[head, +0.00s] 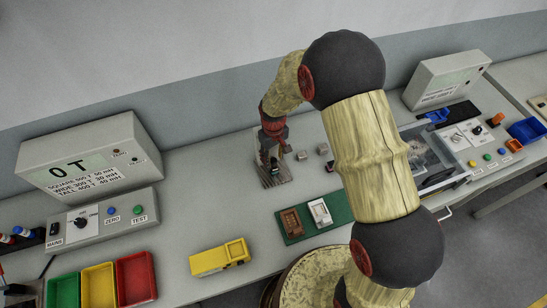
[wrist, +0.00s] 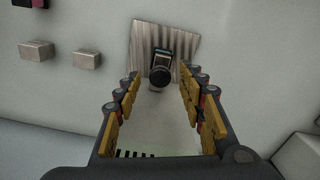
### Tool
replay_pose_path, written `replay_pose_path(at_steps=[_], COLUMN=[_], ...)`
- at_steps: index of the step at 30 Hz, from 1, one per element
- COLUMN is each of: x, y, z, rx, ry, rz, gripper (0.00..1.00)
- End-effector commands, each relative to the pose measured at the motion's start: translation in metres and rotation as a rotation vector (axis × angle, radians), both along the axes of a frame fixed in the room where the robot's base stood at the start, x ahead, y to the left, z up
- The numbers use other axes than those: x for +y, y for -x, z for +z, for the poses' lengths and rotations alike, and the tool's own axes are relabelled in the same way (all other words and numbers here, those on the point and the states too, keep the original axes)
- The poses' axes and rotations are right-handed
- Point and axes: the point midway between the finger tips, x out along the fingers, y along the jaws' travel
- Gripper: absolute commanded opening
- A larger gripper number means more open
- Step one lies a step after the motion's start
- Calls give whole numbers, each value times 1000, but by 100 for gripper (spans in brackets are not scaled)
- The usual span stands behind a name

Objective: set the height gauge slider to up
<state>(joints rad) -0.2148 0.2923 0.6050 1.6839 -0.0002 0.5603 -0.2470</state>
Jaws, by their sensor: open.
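The height gauge shows in the wrist view as a grey ribbed base (wrist: 146,42), with a slider carrying a round black knob (wrist: 160,76) and a small dark greenish part behind it. A pale strip with black tick marks (wrist: 135,154) runs toward the camera, seemingly the gauge's scale. My gripper (wrist: 159,92) is open, its yellow-padded fingers on either side of the line to the knob, apparently not touching it. In the head view the base (head: 270,182) lies on the bench, and my gripper (head: 270,158) is over it, hiding most of the gauge. The slider's exact height cannot be told.
Small grey blocks (head: 302,155) lie right of the gauge. A green mat (head: 290,235) with a brown and a white item is in front. A yellow toy truck (head: 220,258), coloured bins (head: 98,286) and a display box (head: 85,160) are left. A clear-sided case (head: 430,155) is right.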

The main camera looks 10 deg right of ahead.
Motion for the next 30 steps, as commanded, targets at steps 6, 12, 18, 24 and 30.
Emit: replay_pose_path(at_steps=[6, 12, 18, 24, 30], x=[0, 0, 0, 0, 0], y=[0, 0, 0, 0, 0], z=[-3, -3, -3, -3, -3], rx=[-1, 0, 0, 0, 0], ry=[0, 0, 0, 0, 0], rz=[0, 0, 0, 0, 0], gripper=[40, 35, 24, 12, 1])
